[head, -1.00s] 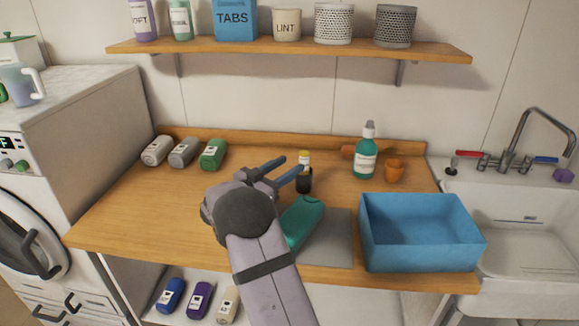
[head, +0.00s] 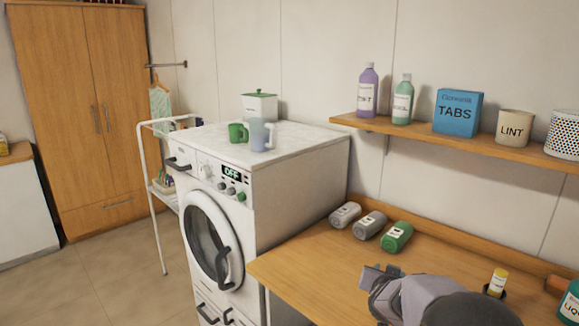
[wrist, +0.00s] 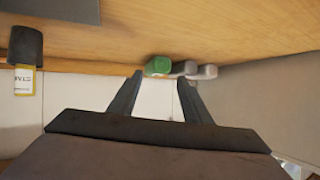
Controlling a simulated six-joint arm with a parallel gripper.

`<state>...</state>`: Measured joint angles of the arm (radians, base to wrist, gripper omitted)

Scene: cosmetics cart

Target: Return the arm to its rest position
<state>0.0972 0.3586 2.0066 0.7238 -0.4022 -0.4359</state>
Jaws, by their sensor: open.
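My gripper (head: 381,270) shows at the lower right of the head view, above the wooden counter (head: 310,262), with my arm running off the bottom edge. In the wrist view my gripper (wrist: 160,84) has its two fingers spread apart with nothing between them.
The washing machine (head: 285,190) carries cups and a box. A shelf (head: 450,142) hangs above the counter. Open floor (head: 110,275) lies left.

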